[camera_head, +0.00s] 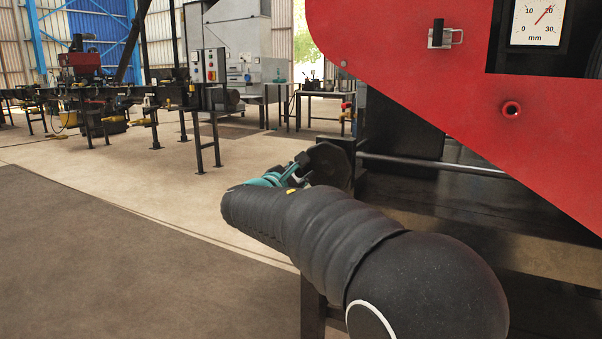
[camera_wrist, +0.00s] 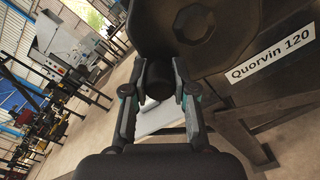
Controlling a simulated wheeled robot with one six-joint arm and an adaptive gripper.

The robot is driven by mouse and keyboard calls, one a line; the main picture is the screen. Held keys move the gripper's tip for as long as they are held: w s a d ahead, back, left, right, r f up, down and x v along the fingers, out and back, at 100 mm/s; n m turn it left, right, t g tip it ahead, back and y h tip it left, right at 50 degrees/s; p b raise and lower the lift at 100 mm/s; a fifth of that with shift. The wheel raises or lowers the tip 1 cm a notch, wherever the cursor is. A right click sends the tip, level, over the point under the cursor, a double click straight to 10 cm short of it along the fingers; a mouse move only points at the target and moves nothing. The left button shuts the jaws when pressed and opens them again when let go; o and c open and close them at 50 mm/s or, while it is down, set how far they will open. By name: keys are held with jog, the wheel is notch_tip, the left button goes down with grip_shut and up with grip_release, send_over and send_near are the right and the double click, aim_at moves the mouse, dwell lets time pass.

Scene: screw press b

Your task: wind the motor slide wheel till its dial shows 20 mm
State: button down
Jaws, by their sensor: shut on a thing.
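The motor slide wheel (camera_head: 330,166) is a dark disc on the end of a steel shaft, partly hidden behind my arm in the head view. It fills the top of the wrist view (camera_wrist: 212,40). Its black handle (camera_wrist: 156,76) sits between the fingers of my gripper (camera_wrist: 158,92), which is shut on it. In the head view my gripper (camera_head: 298,170) shows as teal and dark parts at the wheel, mostly hidden by my arm. The white dial (camera_head: 537,22) is at the top right, marked in mm. Its red needle points up and right, at or very near the 20 label.
The red machine panel (camera_head: 430,70) slopes across the upper right, with a small latch (camera_head: 438,38) on it. A plate reading Quorvin 120 (camera_wrist: 270,56) is beside the wheel. The shaft (camera_head: 430,163) runs right from the wheel. Open floor (camera_head: 150,190) lies to the left.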

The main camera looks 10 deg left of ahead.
jog(key=shift+n, duration=0.3)
jog(key=shift+d+f+n+p, duration=0.15)
jog(key=shift+f+n+p, duration=0.2)
jog(key=shift+n+p, duration=0.65)
jog(key=shift+s+d+f+n+p, duration=0.1)
jog(key=shift+f+n+p, duration=0.25)
jog(key=shift+n, duration=0.25)
jog(key=shift+s+d+f+n+p, duration=0.1)
jog(key=shift+f+n+p, duration=0.15)
jog(key=shift+n, duration=0.35)
jog(key=c, duration=0.9)
grip_release()
jog(key=v, duration=1.2)
jog(key=shift+w, duration=0.1)
